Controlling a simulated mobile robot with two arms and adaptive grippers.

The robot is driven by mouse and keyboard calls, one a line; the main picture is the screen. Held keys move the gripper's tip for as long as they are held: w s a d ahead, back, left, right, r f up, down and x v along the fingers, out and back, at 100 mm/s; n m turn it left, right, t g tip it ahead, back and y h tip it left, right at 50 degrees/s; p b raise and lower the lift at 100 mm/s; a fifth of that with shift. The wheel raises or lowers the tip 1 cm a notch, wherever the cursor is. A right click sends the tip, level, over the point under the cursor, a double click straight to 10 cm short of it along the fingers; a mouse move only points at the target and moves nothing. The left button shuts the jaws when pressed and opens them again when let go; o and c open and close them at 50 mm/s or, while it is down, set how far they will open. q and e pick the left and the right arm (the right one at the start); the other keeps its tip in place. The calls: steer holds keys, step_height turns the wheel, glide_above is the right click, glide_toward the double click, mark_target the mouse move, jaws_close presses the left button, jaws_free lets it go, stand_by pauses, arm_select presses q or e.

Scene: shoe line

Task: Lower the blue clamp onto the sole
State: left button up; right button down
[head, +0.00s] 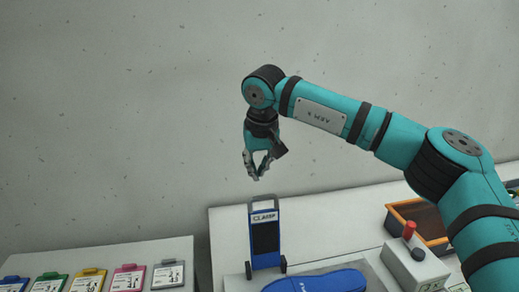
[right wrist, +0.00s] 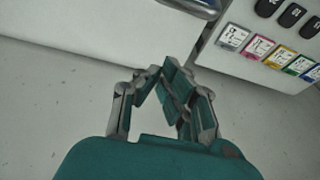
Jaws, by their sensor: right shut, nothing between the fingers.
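The blue clamp (head: 281,240) stands upright on the white bench, a blue frame with a dark panel and a white label at its top. The blue sole (head: 318,282) lies flat in front of the clamp, its lower part cut off by the frame edge. My right gripper (head: 257,178) hangs in the air above the clamp, pointing down, apart from it. It is shut with nothing in it. My left gripper is not in view.
A grey box with a red button (head: 409,230) and an orange-rimmed bin (head: 424,216) stand at the right. Several coloured cards (head: 127,277) lie on a separate table (head: 130,253) at the left. A gap separates that table from the bench (head: 345,217).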

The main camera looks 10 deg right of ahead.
steer(key=s, duration=0.1)
steer(key=s+f+p, duration=0.1)
steer(key=s, duration=0.1)
steer(key=shift+s+f+p, duration=0.2)
steer(key=shift+f+p, duration=0.1)
steer(key=shift+f, duration=0.1)
